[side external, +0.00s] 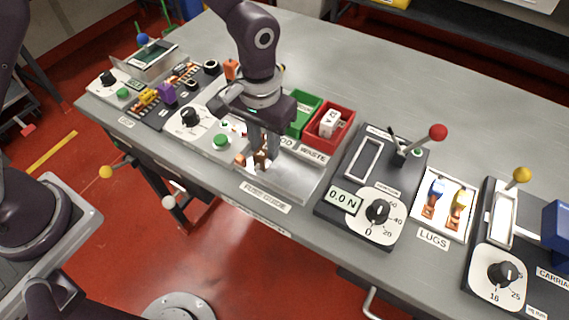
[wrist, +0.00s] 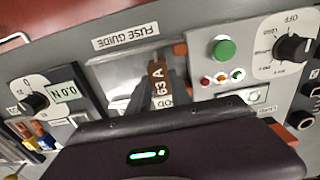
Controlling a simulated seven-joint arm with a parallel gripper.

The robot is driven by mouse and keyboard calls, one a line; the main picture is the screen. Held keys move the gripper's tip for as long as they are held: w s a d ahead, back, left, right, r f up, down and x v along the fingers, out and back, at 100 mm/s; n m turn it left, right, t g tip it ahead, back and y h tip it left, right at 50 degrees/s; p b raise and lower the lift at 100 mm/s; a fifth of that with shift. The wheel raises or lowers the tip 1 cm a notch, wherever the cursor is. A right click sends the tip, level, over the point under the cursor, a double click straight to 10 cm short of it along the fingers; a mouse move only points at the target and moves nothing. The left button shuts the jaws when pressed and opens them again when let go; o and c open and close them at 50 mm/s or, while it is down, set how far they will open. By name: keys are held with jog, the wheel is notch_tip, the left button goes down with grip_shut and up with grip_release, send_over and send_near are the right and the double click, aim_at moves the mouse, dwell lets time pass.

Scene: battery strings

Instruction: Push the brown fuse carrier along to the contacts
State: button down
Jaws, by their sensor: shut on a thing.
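The brown fuse carrier (wrist: 157,76), marked "63 A", stands in the metal fuse guide (wrist: 108,72) in the wrist view. In the side external view the carrier (side external: 261,160) shows as a small brown piece between my fingers, near the left end of the guide (side external: 298,183). My gripper (side external: 263,154) points down and is shut on the carrier. Copper-coloured contacts (side external: 240,160) sit at the guide's left end, just left of the carrier. In the wrist view they show as orange-brown pieces (wrist: 180,50) to its right. My fingers partly hide the carrier's lower part.
A panel with a green button (side external: 221,141) and a dial stands left of the guide. Green (side external: 303,112) and red (side external: 330,126) bins stand behind it. A device reading "0.0 N" (side external: 343,200) stands to the right. The guide's right stretch is clear.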

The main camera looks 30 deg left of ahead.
jog(key=shift+a, duration=1.4)
jog(key=c, duration=1.1)
grip_release()
jog(key=s+a+r+t, duration=0.1)
jog(key=s+a+r, duration=0.15)
jog(key=r, duration=1.05)
jog(key=s+a+r+t, duration=0.2)
jog(key=s+a+r, duration=0.2)
jog(key=s, duration=0.4)
jog(key=s+a+r+t, duration=0.2)
jog(key=s+a+r, duration=0.2)
jog(key=s+a, duration=0.3)
jog(key=shift+s+r+t, duration=0.3)
jog(key=shift+s+r, duration=0.1)
jog(key=shift+s, duration=0.8)
